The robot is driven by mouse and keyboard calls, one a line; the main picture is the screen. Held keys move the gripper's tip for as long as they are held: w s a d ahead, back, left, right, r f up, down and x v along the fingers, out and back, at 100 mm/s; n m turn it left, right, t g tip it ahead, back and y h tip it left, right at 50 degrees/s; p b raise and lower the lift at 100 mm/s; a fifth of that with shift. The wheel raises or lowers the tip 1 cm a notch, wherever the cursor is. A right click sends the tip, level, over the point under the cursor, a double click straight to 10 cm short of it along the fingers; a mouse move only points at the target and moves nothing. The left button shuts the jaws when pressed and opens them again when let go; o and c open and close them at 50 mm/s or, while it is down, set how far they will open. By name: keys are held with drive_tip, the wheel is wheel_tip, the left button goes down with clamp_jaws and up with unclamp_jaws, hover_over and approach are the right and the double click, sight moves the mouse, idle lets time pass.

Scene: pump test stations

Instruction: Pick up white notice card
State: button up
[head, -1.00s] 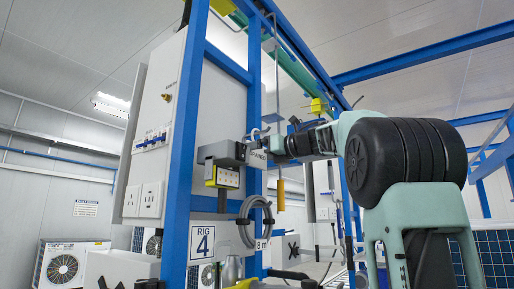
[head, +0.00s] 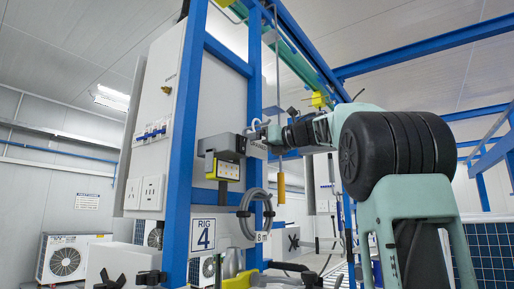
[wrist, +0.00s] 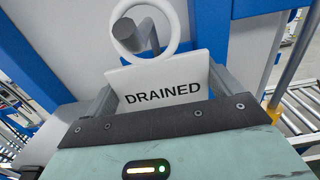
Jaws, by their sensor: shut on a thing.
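The white notice card (wrist: 162,94) reads DRAINED and has a white ring at its top. In the wrist view the card sits between the two fingers of my gripper (wrist: 158,86), which is shut on it. The ring encircles a grey peg (wrist: 127,34), so the card appears to be still on the peg. In the head view the card (head: 257,150) is small, beside a grey box on the blue rig frame, with my gripper (head: 262,137) at it from the right. The finger contact is too small to see there.
A grey box (head: 222,146) with a yellow-edged device (head: 223,168) below it is close left of my gripper. Blue posts (head: 254,90) stand around it. A coiled grey hose (head: 256,213) hangs below. An orange-handled rod (head: 281,186) hangs just right.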

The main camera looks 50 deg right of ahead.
drive_tip(key=shift+r, duration=0.3)
drive_tip(key=s+d+b, duration=0.1)
drive_tip(key=s+b, duration=0.4)
drive_tip(key=s, duration=1.2)
drive_tip(key=shift+s+y, duration=0.15)
drive_tip(key=shift+y, duration=0.15)
